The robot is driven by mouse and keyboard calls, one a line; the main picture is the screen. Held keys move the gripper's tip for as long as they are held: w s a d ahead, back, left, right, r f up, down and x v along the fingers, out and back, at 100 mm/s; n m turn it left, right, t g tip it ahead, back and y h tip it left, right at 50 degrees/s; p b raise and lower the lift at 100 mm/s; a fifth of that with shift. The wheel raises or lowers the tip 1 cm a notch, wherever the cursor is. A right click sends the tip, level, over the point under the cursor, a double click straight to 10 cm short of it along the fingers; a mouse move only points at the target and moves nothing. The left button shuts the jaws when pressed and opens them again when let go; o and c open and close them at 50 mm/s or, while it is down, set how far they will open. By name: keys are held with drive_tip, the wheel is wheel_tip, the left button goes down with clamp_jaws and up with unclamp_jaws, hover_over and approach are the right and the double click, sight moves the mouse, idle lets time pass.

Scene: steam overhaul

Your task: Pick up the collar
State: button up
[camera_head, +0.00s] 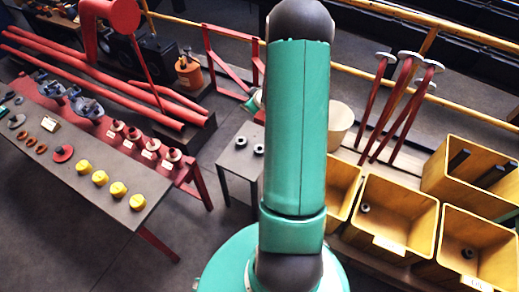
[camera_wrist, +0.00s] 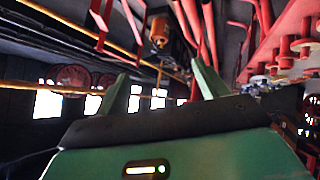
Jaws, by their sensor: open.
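I cannot tell for sure which part is the collar. Two small dark ring-shaped parts (camera_head: 259,149) sit on a small grey table (camera_head: 232,166) just left of my arm in the head view. Similar small round parts lie in the yellow bins, one in the middle bin (camera_head: 365,207) and one in the right bin (camera_head: 467,253). My gripper (camera_wrist: 158,72) shows in the wrist view with its two green fingers wide apart and nothing between them. It faces across the hall, away from these parts. In the head view my raised arm hides most of it.
Yellow bins (camera_head: 398,215) stand at right, with red valve stems (camera_head: 400,110) behind. Floor shows between bench and grey table.

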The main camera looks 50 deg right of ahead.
drive_tip(key=s+d+f+t, duration=0.1)
drive_tip(key=s+d+f, duration=0.2)
drive_tip(key=f, duration=0.5)
drive_tip(key=m+t+y, duration=0.2)
drive_tip(key=t, duration=0.3)
approach(258, 147)
drive_tip(key=x, duration=1)
drive_tip(key=shift+w+f, duration=0.3)
drive_tip(key=shift+f, duration=0.05)
drive_tip(key=c, duration=1.4)
drive_tip(key=shift+r, duration=0.15)
